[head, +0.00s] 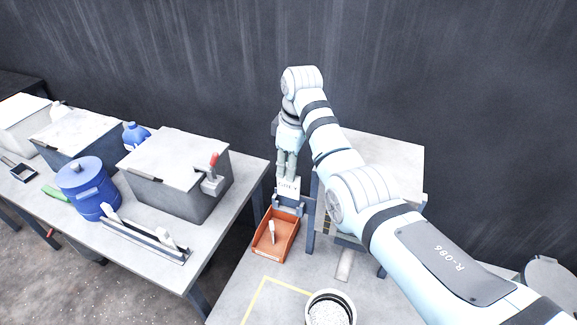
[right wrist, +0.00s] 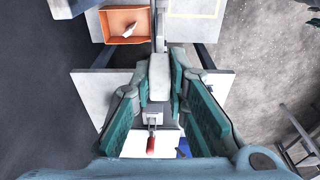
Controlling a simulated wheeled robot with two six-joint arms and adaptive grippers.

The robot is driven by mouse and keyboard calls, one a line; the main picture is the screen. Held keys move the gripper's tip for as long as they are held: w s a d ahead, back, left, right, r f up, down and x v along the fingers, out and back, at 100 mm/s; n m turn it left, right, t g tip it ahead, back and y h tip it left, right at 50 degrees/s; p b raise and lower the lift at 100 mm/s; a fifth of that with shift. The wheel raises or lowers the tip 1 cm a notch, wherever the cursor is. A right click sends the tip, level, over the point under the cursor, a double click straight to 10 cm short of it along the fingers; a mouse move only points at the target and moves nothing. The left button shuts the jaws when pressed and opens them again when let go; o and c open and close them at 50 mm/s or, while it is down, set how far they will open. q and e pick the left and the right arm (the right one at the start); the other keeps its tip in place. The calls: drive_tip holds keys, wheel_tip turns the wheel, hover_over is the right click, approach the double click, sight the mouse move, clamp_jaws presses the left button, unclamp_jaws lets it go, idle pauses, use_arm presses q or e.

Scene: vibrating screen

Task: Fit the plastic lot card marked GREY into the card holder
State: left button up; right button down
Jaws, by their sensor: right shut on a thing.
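The white lot card (head: 289,187), marked GREY, stands upright below my right gripper (head: 287,168), lettering toward the head camera. The gripper is shut on its upper part. In the right wrist view the card (right wrist: 159,72) shows as a pale strip between the fingertips (right wrist: 160,88). The card holder (head: 289,209), a small blue-grey frame, is directly beneath the card, behind the orange tray. The card's lower edge is at or just above the holder; I cannot tell whether it is inside. My left gripper is in neither view.
The orange tray (head: 276,236) holds a small pale item (head: 272,229). A white bucket (head: 330,309) stands in front. A grey lidded box (head: 178,172) with a red-handled latch and a blue jug (head: 88,188) are on the left table. A pale panel (head: 385,165) stands close right of the gripper.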

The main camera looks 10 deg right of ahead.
hover_over(289, 196)
drive_tip(key=shift+w+f+b, duration=0.2)
drive_tip(key=shift+f+b, duration=0.15)
drive_tip(key=shift+f, duration=2.2)
drive_tip(key=c, duration=1.5)
unclamp_jaws()
drive_tip(key=shift+r, duration=0.1)
drive_tip(key=r, duration=0.7)
drive_tip(key=shift+s+d+r, duration=0.15)
drive_tip(key=shift+s+d, duration=0.15)
drive_tip(key=shift+d, duration=0.05)
